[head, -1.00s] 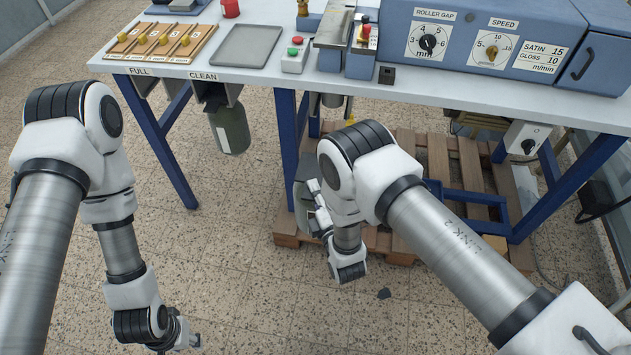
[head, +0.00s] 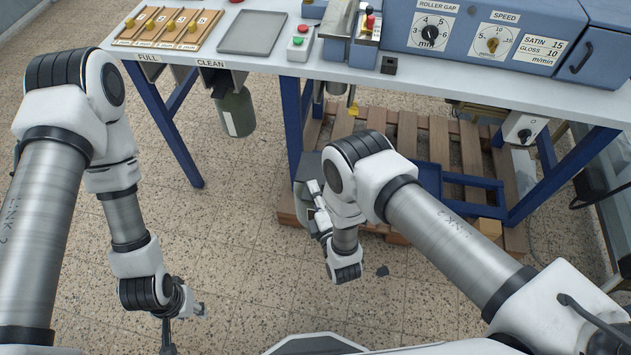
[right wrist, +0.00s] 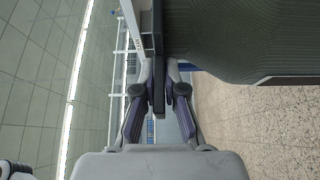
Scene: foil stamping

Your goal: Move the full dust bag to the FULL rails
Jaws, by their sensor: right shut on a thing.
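My right gripper (right wrist: 161,92) is shut on a thin dark plate (right wrist: 160,128). A large dark ribbed bag (right wrist: 240,40) fills the upper right of the right wrist view, beside the fingers. In the head view a grey piece of the bag (head: 306,166) shows left of my right wrist; my arm hides the rest. The FULL rails' label (head: 148,57) is on the table's front edge at left, with no bag seen beneath it. A green bag with a white label (head: 237,113) hangs under the CLEAN label (head: 211,63). My left gripper (head: 168,338) is low at left, its fingers unclear.
Blue table legs (head: 165,125) stand left of the hanging green bag, with another (head: 292,125) to its right. A wooden pallet (head: 405,125) lies under the table behind my right arm. The floor (head: 235,215) between my arms is clear.

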